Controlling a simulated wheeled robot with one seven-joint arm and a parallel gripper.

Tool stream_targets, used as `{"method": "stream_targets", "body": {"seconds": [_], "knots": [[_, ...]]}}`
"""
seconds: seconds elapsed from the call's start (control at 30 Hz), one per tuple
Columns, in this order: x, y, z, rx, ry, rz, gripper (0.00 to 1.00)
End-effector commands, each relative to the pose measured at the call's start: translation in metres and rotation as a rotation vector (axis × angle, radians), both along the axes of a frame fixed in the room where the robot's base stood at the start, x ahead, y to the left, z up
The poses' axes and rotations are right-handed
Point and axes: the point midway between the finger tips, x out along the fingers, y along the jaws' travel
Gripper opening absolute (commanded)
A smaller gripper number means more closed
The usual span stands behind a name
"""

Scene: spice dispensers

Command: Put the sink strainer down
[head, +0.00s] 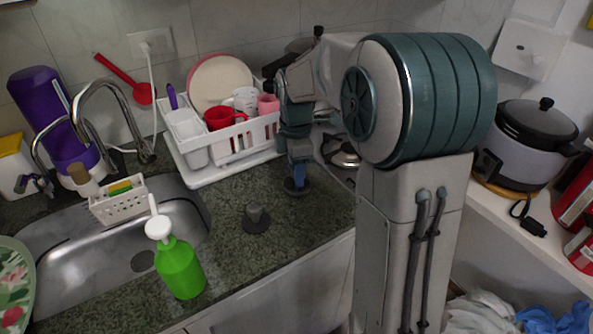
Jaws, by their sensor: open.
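A small dark round disc, which looks like the sink strainer (291,188), is on the dark stone counter (225,268) directly below my gripper (297,172). The jaws are open, though the fingers hide the middle of the disc. A similar dark grey piece with a round base and an upright knob (256,217) stands apart on the counter, to the lower left of my gripper.
A white dish rack (222,150) with cups and plates stands just left of my arm. The metal sink (95,262) lies to the left, with a green soap bottle (180,268) at its front edge. A pan lid (345,157) sits close behind my arm.

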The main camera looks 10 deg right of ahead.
Motion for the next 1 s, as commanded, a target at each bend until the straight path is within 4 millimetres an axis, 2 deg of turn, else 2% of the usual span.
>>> {"method": "stream_targets", "body": {"seconds": [0.3,0.5,0.67,0.77,0.87,1.0], "knots": [[0.001,0.0,0.069,0.0,-0.005,0.0,0.45],[0.001,0.0,0.1,0.001,-0.003,0.0,0.45],[-0.003,0.0,0.109,-0.001,-0.004,-0.021,0.45],[-0.015,0.001,0.11,-0.006,-0.019,-0.108,0.45],[-0.039,0.002,0.106,-0.009,-0.046,-0.279,0.45],[-0.081,0.003,0.095,0.003,-0.098,-0.591,0.45]]}}
